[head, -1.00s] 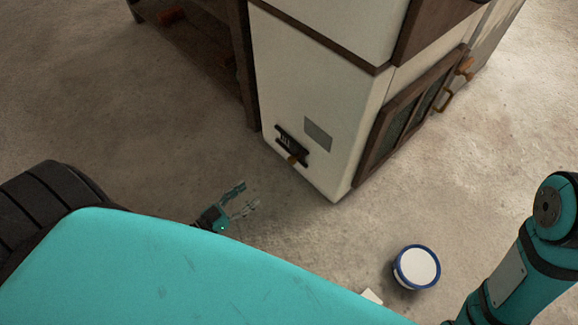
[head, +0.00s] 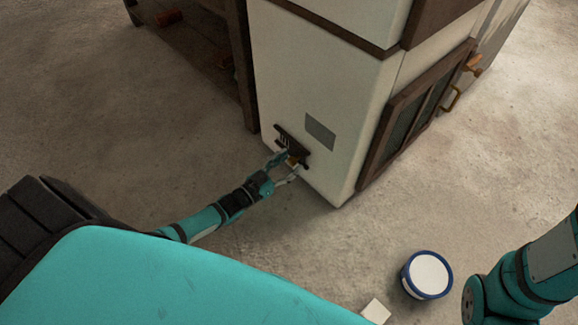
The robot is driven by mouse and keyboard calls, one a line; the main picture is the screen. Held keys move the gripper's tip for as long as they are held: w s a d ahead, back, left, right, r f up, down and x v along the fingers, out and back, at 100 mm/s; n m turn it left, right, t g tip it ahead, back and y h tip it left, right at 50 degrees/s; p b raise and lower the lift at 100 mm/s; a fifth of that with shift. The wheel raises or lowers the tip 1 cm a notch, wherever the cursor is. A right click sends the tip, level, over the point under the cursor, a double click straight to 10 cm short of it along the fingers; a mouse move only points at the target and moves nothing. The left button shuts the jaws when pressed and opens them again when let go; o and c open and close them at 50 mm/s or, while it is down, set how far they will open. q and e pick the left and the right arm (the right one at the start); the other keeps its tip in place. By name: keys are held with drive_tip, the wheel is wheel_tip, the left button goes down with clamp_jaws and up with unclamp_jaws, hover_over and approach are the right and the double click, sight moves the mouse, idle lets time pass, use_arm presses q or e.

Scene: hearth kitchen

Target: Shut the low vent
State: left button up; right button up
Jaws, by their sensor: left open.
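The low vent (head: 291,143) is a small dark slotted plate low on the side of the white stove (head: 345,90). An orange-brown knob (head: 293,158) sits at its lower edge. My left gripper (head: 284,168) is open at the vent, with its fingers on either side of the knob or very close to it. Whether they touch the knob I cannot tell. The fingers partly hide the knob and the lower part of the vent. Of my right arm only links show at the right edge; its gripper is out of view.
A blue-rimmed tub with a white top (head: 428,274) stands on the floor at the lower right, with a small pale block (head: 375,311) beside it. A grey plate (head: 320,131) is on the stove wall. A dark wooden rack (head: 240,70) stands left of the stove. The floor between is clear.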

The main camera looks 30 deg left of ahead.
use_arm(q)
drive_tip(key=shift+w+d, duration=0.1)
drive_tip(key=shift+w, duration=0.05)
drive_tip(key=shift+c, duration=0.3)
clamp_jaws()
